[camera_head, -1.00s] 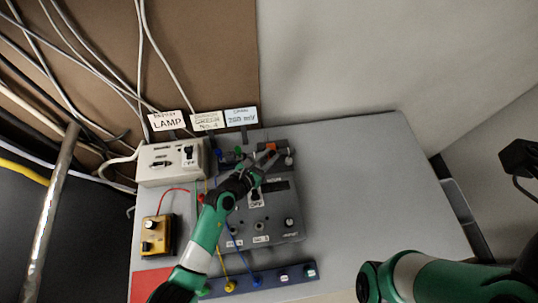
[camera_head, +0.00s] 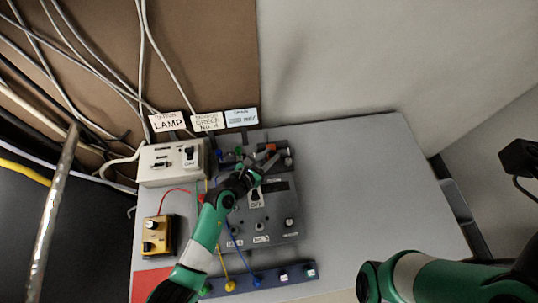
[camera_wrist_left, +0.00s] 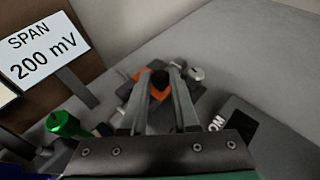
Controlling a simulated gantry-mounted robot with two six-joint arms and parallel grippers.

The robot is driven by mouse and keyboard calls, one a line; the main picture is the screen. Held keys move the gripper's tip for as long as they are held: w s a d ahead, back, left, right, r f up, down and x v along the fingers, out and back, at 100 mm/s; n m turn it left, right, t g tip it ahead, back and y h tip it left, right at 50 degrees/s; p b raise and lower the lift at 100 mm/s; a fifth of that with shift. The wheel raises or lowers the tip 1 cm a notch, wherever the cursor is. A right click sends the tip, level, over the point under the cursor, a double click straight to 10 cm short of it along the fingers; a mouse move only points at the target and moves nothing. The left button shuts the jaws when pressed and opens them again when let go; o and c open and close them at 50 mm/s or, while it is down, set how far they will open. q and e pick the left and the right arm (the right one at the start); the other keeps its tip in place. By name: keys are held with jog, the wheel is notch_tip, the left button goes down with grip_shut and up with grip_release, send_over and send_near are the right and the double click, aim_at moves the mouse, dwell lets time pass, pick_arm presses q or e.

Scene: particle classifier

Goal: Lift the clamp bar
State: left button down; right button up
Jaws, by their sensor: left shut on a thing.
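The dark grey device (camera_head: 265,225) sits on the grey table, with an orange and black clamp assembly (camera_head: 270,147) at its back edge. My left gripper (camera_head: 266,161) reaches over the device to this clamp. In the left wrist view, its two grey fingers (camera_wrist_left: 160,85) close around a small black piece (camera_wrist_left: 160,79), with orange parts (camera_wrist_left: 145,74) just behind. The piece looks like part of the clamp bar, but the fingers hide much of it. I cannot tell whether it is raised.
A white lamp box (camera_head: 172,163) and a yellow box (camera_head: 158,235) stand left of the device. A green knob (camera_wrist_left: 63,122) is close to the left finger. Label cards (camera_head: 240,117) stand behind. A blue strip with plugs (camera_head: 262,279) lies in front. The table's right side (camera_head: 380,190) is clear.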

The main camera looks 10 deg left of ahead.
aim_at(268, 156)
pick_arm(q)
jog(key=shift+w+a+r+n+g+p, duration=0.15)
jog(key=shift+r+g+p, duration=0.2)
jog(key=shift+p, duration=0.4)
jog(key=shift+w+r+n+g+p, duration=0.15)
jog(key=shift+r+n+g+p, duration=0.2)
jog(key=shift+p, duration=0.45)
jog(key=shift+w+a+r+g+p, duration=0.1)
jog(key=shift+w+r+g+p, duration=0.1)
jog(key=shift+r+p, duration=0.4)
jog(key=shift+w+n+g+p, duration=0.35)
jog(key=shift+g+p, duration=0.15)
jog(key=shift+p, duration=0.2)
jog(key=shift+w+a+n+g, duration=0.15)
jog(key=shift+w+n+g, duration=0.15)
jog(key=shift+g, duration=0.3)
jog(key=shift+w+a+r+n+g+h+b, duration=0.15)
jog(key=shift+w+r+n+g+h+b, duration=0.2)
jog(key=shift+g+b, duration=0.45)
jog(key=shift+w, duration=0.1)
